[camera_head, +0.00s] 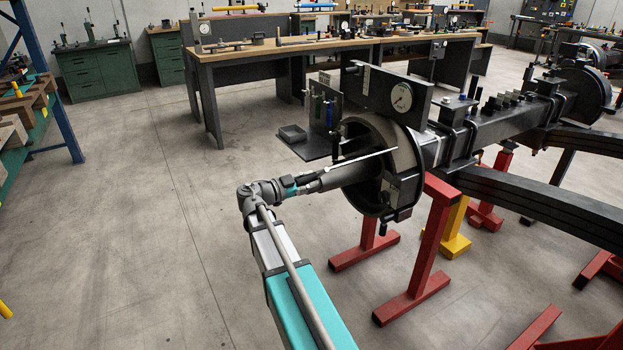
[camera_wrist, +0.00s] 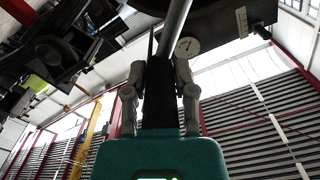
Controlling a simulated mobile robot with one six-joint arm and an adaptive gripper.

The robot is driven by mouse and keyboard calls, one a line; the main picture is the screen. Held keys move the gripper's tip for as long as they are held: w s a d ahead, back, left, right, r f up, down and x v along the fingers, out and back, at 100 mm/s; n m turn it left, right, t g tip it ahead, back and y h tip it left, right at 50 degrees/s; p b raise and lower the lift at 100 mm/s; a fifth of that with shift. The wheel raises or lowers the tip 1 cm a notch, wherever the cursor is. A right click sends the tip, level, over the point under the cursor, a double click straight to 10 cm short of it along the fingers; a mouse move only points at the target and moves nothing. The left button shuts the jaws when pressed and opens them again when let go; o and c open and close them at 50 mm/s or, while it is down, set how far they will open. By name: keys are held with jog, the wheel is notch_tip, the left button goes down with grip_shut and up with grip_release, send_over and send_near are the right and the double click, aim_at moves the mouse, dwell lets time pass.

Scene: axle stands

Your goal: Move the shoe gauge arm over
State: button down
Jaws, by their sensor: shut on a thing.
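The brake drum (camera_head: 356,180) on the axle end is dark and open towards me. The shoe gauge arm (camera_head: 365,157) looks like a thin pale rod crossing the drum's face, and a grey rod (camera_wrist: 175,28) runs up from between my fingers in the wrist view. My gripper (camera_head: 324,173) is at the rod's near end, in front of the drum. In the wrist view its fingers (camera_wrist: 160,65) are closed in around the rod's lower part; the exact contact is hidden. A round dial (camera_head: 401,97) sits on a dark plate above the drum and also shows in the wrist view (camera_wrist: 187,46).
A small black tray (camera_head: 310,148) and upright holders stand just behind the drum. Red stands (camera_head: 420,255) and a yellow stand (camera_head: 456,232) are under the axle. A workbench (camera_head: 290,52) is behind.

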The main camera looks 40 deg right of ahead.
jog(key=shift+s+a+f, duration=0.1)
jog(key=shift+s, duration=0.05)
jog(key=shift+c, duration=2.2)
grip_release()
jog(key=a, duration=1.2)
jog(key=shift+w, duration=0.45)
